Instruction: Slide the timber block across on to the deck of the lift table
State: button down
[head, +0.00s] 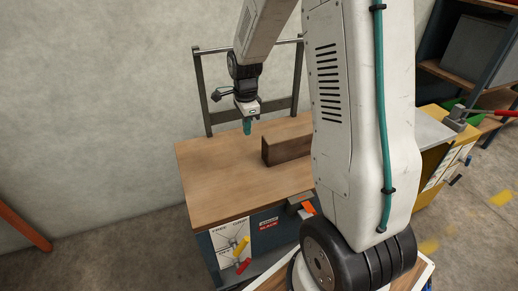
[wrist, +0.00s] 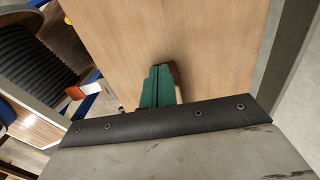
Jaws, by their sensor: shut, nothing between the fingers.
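The timber block (head: 284,149), a dark brown bar, lies on the wooden bench top (head: 215,190) in the head view; my arm hides its right end. My gripper (head: 247,129) has teal fingers, shut and empty, pointing down over the bench to the left of the block and apart from it. In the wrist view the shut fingers (wrist: 158,88) show against the bench top; a small brown patch beside their tips is too hidden to name. What looks like the lift table, with a grey deck (head: 432,129) and yellow sides, stands right of my arm, partly hidden.
A dark metal frame (head: 201,92) rises at the bench's back edge. An orange-and-grey fitting (head: 304,207) sits at its front edge. A red-handled clamp (head: 458,113) is at the grey deck's right side. The bench top left of the block is clear. Shelving (head: 480,60) stands behind right.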

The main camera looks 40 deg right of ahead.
aim_at(281, 147)
jog(key=shift+m, duration=0.3)
jog(key=f, duration=1.1)
jog(key=shift+w+d+f, duration=0.15)
jog(key=shift+d+f, duration=0.05)
jog(key=d, duration=0.1)
jog(key=s+d, duration=0.1)
jog(key=shift+d+r, duration=0.2)
jog(key=shift+d, duration=0.15)
jog(key=shift+s+d, duration=0.15)
jog(key=shift+d, duration=0.45)
